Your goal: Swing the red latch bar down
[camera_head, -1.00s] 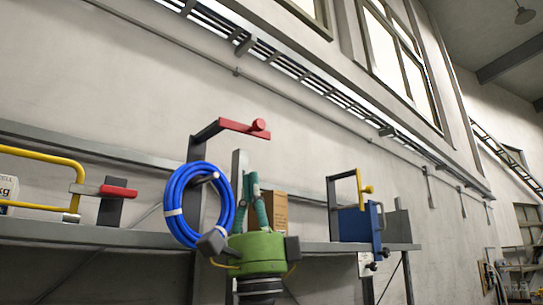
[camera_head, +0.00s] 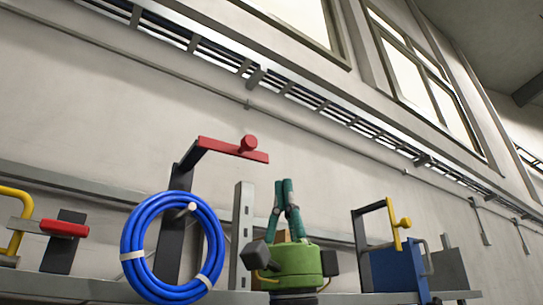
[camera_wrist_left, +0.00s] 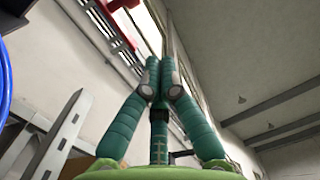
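The red latch bar (camera_head: 220,148) sticks out roughly level to the right from the top of a dark bracket (camera_head: 172,235). A round red knob (camera_head: 249,143) sits near its free end. Part of a red piece, likely this bar, shows at the top of the left wrist view (camera_wrist_left: 119,5). My left gripper (camera_head: 283,184), with a green body and teal fingers, points up below and to the right of the knob, apart from the bar. In the left wrist view its fingers (camera_wrist_left: 161,68) come together with nothing visible between them. My right gripper is not in view.
A blue hose coil (camera_head: 133,235) hangs on a peg at the dark bracket, left of my gripper. A grey upright (camera_head: 241,240) stands close behind. A red-handled clamp (camera_head: 64,228) is at left; a blue box (camera_head: 397,270) with a yellow-knobbed lever (camera_head: 394,225) is at right.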

